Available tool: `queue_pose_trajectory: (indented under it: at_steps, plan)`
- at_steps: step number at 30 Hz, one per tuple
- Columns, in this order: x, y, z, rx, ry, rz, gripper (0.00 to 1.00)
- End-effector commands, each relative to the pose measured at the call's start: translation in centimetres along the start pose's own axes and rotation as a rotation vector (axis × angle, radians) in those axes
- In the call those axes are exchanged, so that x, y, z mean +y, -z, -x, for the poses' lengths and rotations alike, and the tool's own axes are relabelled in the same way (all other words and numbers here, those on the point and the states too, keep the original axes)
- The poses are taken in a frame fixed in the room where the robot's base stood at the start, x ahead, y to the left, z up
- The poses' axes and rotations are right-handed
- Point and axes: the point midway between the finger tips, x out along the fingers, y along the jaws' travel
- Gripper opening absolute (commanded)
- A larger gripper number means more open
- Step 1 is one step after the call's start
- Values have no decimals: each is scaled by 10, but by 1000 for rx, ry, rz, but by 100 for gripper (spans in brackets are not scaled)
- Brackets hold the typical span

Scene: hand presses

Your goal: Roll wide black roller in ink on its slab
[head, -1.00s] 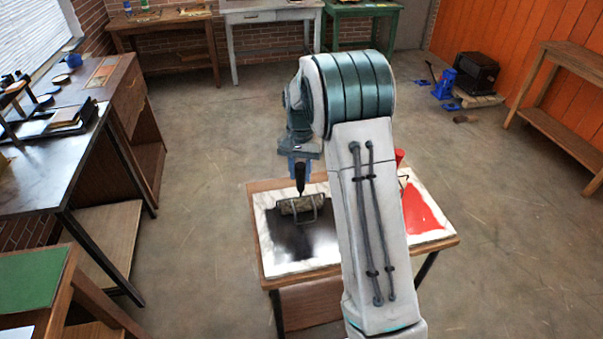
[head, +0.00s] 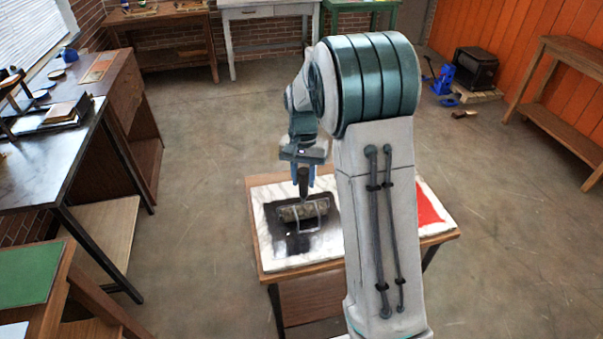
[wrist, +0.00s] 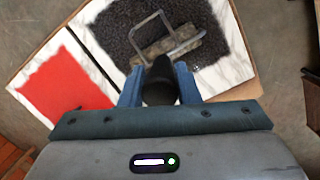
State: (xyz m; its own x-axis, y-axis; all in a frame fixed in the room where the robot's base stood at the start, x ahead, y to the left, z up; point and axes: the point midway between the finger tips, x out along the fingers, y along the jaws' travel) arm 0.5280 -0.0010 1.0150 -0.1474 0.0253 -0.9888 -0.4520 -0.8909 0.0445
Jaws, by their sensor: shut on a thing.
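My gripper (head: 303,172) is shut on the dark handle of the wide roller (head: 303,212). In the wrist view the handle stands between the two blue fingers (wrist: 160,85). The roller, with its wire frame, also shows in the wrist view (wrist: 172,45). It is over the black ink (head: 297,242) on the white marbled slab (head: 272,262). It looks to be on or very close to the ink; contact is hard to tell. In the wrist view the ink (wrist: 215,50) looks rough and stippled.
A second slab with red ink (head: 428,207) lies to the right on the same small wooden table (head: 275,280), partly behind my arm. A dark-topped bench (head: 45,165) stands at the left. The floor around the table is mostly clear.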

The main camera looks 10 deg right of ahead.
Motion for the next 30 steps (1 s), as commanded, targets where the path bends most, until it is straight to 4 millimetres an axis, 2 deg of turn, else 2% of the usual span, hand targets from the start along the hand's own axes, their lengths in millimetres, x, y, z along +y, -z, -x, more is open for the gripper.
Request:
queue_pose_trajectory:
  at_steps: [6, 14, 30]
  plan:
    - [8, -15, -2, 1, 1, 0, 9]
    - [11, -22, -2, 3, 2, 0, 9]
    - [27, -52, -8, 3, 2, 0, 9]
